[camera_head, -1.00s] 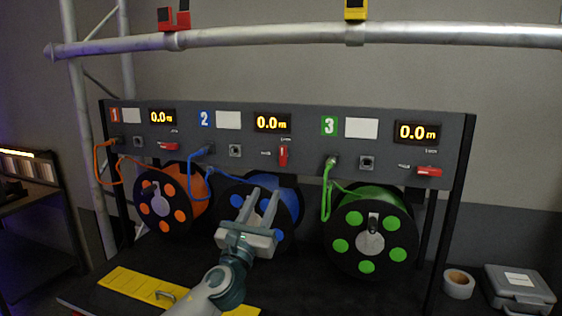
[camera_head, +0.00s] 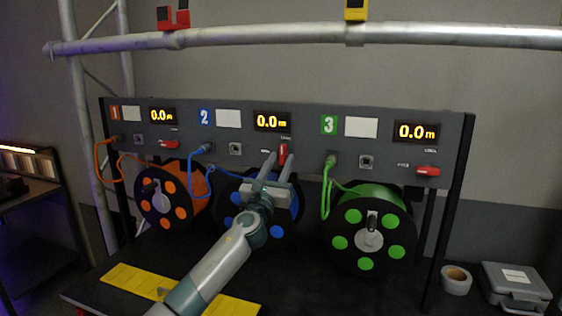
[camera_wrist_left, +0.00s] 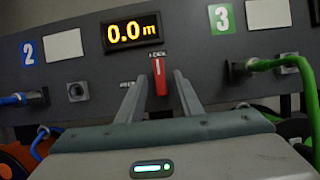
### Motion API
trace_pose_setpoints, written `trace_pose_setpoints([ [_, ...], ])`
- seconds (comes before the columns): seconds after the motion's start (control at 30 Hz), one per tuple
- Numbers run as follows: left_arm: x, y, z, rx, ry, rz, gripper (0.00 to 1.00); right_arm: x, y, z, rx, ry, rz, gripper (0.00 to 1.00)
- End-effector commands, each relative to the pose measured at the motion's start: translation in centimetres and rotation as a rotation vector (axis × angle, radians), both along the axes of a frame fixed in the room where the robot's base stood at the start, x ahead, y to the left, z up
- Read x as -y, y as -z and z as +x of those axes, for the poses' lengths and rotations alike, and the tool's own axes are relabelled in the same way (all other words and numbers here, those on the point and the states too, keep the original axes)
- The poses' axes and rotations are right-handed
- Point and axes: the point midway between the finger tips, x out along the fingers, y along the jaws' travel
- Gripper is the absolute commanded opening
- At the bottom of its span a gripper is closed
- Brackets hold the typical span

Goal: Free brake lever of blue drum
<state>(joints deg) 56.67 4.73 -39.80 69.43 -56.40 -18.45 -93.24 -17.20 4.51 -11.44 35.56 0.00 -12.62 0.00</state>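The blue drum's red brake lever (camera_head: 283,153) stands upright on the grey panel below the 0.0 m display, beside its lock label. It also shows in the left wrist view (camera_wrist_left: 159,76). My left gripper (camera_head: 279,157) is in front of the panel at the lever. Its fingers (camera_wrist_left: 155,80) are apart, one on each side of the lever in the wrist view; I cannot tell whether they touch it. The blue drum (camera_head: 230,187) is partly hidden behind my left arm. My right gripper is not in view.
The orange drum (camera_head: 158,209) and green drum (camera_head: 340,242) flank the blue one. Their red levers (camera_head: 170,144) (camera_head: 428,170) lie horizontal. A blue cable (camera_head: 208,180) hangs left of my gripper. A tape roll (camera_head: 457,279) and grey case (camera_head: 517,285) sit at right.

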Motion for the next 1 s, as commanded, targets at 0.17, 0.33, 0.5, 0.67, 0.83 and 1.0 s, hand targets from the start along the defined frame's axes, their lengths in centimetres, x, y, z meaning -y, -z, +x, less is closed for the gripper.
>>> trace_pose_setpoints([
  [0.17,0.29,-0.22,0.73,-0.001,0.001,0.002,0.33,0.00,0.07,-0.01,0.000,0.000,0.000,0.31],
  [0.33,0.34,-0.30,0.85,-0.002,0.001,0.001,0.33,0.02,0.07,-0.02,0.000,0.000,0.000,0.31],
  [0.5,0.34,-0.30,0.84,-0.002,0.001,0.001,0.33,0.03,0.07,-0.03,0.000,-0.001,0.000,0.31],
  [0.67,0.32,-0.29,0.84,-0.002,0.001,0.001,0.00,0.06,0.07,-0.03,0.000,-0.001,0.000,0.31],
  [0.83,0.32,-0.27,0.83,-0.002,0.000,0.000,0.00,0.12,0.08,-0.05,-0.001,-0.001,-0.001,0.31],
  [1.0,0.36,-0.25,0.82,-0.007,0.001,-0.017,0.00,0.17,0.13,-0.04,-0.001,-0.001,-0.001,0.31],
])
